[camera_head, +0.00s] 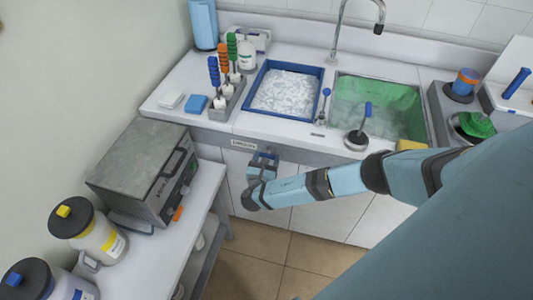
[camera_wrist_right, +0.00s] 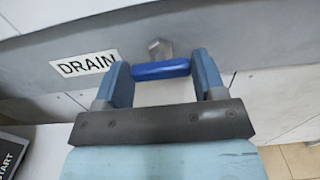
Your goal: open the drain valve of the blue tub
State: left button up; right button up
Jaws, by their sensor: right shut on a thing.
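The blue tub (camera_head: 277,119) is set into the counter and holds whitish, crumpled-looking contents. Its drain valve has a blue bar handle (camera_wrist_right: 161,70) on a grey hex fitting (camera_wrist_right: 159,48), beside a DRAIN label (camera_wrist_right: 87,64). The bar lies nearly level in the right wrist view. My right gripper (camera_head: 263,162) is at the counter's front, below the tub. In the right wrist view its two blue fingers stand at the bar's two ends, and it is shut on the handle. In the head view the gripper largely hides the valve. My left gripper is not in view.
A green-lined sink (camera_head: 378,93) with a tap (camera_head: 335,45) lies right of the tub. Brushes (camera_head: 224,62) stand left of it. A grey oven-like device (camera_head: 145,170) and jars (camera_head: 88,229) occupy the left side table. Free floor (camera_head: 252,272) shows below the cabinets.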

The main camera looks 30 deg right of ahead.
jog(key=shift+r+n+p, duration=0.15)
jog(key=shift+n+p, duration=1.05)
jog(key=shift+p, duration=0.05)
jog(key=shift+n+p, duration=0.75)
jog(key=shift+n, duration=0.05)
jog(key=shift+a+n+p, duration=0.1)
jog(key=shift+n+p, duration=0.6)
jog(key=shift+n, duration=0.3)
jog(key=n+p, duration=0.2)
jog(key=n, duration=0.1)
jog(key=shift+n, duration=0.3)
pick_arm(q)
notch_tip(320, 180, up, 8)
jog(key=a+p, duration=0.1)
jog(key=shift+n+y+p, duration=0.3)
jog(key=shift+p, duration=0.1)
pick_arm(e)
jog(key=n, duration=0.8)
jog(key=shift+w+f, duration=0.1)
jog(key=shift+f, duration=0.25)
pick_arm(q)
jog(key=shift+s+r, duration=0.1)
